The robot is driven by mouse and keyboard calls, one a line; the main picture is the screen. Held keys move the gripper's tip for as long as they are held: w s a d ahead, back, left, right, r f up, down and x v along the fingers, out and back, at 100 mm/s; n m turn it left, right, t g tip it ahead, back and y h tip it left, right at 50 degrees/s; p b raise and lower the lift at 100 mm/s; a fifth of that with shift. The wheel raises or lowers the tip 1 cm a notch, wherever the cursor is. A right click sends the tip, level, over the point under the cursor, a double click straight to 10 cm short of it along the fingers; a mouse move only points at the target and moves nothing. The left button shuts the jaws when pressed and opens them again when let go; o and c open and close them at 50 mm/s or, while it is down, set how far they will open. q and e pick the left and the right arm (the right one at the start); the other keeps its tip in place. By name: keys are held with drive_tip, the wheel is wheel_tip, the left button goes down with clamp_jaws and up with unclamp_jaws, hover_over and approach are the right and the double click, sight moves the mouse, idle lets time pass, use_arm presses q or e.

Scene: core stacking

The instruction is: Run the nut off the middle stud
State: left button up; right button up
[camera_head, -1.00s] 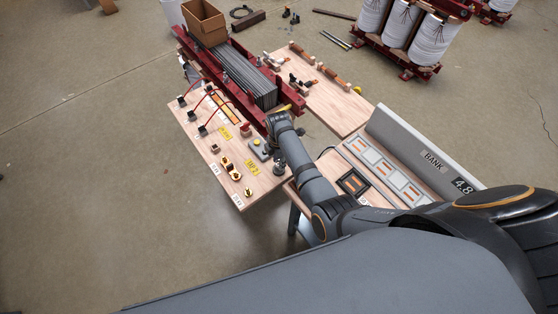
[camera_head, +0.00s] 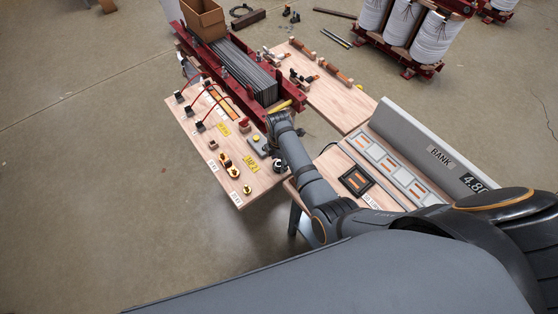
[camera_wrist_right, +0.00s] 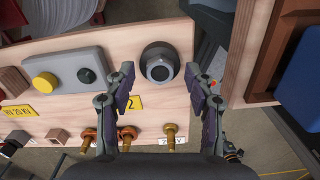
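Three brass-coloured studs stand in a row near the board's edge, with the middle stud (camera_head: 234,172) between the other two; the middle stud also shows in the right wrist view (camera_wrist_right: 127,138). The left and middle ones have copper-coloured collars in the wrist view; I cannot make out the nut clearly. My right gripper (camera_wrist_right: 160,92) is open and empty, its two fingers spread, with the studs beyond its lower part in the picture and a round dark knob (camera_wrist_right: 160,66) showing between the fingertips. In the head view it is small and partly hidden by its arm. My left gripper is not in view.
A grey box (camera_wrist_right: 68,80) with a yellow button and a dark button lies left of the knob. The wooden board (camera_head: 190,130) carries red-wired terminals. A red-framed core (camera_head: 250,75) stands behind it. A bank panel (camera_head: 400,165) is at the right.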

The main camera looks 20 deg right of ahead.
wheel_tip(320, 180, up, 8)
drive_tip(key=shift+f, duration=0.25)
idle(0.9)
